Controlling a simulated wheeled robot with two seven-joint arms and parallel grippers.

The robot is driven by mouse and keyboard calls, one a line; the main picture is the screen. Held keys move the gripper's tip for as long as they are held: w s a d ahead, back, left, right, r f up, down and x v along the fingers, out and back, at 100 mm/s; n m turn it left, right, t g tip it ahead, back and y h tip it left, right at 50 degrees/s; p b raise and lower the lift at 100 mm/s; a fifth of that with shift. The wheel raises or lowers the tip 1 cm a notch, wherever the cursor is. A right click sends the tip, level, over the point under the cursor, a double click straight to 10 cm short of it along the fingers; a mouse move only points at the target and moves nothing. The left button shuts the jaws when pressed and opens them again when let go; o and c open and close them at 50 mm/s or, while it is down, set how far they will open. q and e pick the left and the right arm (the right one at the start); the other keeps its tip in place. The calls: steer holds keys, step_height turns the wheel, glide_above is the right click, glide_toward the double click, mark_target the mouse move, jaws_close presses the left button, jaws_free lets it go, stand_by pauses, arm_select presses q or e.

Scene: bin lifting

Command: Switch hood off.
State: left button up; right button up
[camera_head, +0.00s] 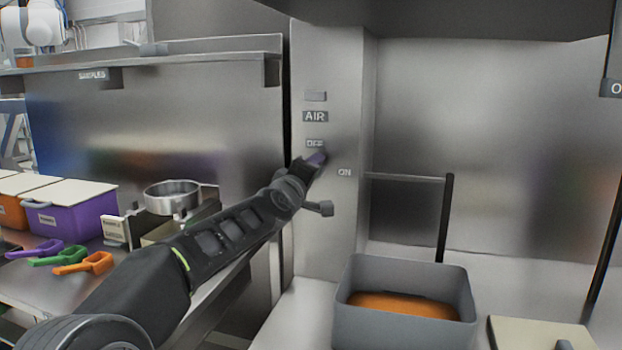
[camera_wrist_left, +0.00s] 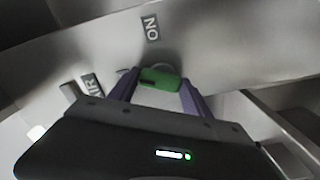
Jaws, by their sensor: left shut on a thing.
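The hood switch (camera_wrist_left: 160,79) shows in the left wrist view as a green knob on the metal panel, between the two purple fingers of my left gripper (camera_wrist_left: 158,88). The fingers are shut on it. In the head view my left gripper (camera_head: 316,160) is at the panel, just below the OFF label (camera_head: 314,143) and up-left of the ON label (camera_head: 344,172); the arm hides the knob there. The AIR label (camera_head: 315,116) is above. The ON label also shows in the wrist view (camera_wrist_left: 151,28). My right gripper is not in view.
A grey bin (camera_head: 400,325) with orange contents stands at lower right, beside a pale lid or board (camera_head: 535,334). At left, a bench holds a purple bin (camera_head: 80,215), a metal ring-shaped pan (camera_head: 172,196) and coloured scoops (camera_head: 85,263). A dark bar (camera_head: 445,215) stands behind the grey bin.

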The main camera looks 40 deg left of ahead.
arm_select(q)
steer(key=n+b, duration=0.1)
steer(key=n, duration=0.4)
steer(key=shift+a, duration=0.1)
stand_by(0.4)
steer(key=o, duration=1.4)
steer(key=shift+c, duration=0.2)
steer(key=shift+s, duration=0.15)
steer(key=p+v, duration=0.1)
steer(key=v, duration=0.6)
steer(key=shift+s, duration=0.3)
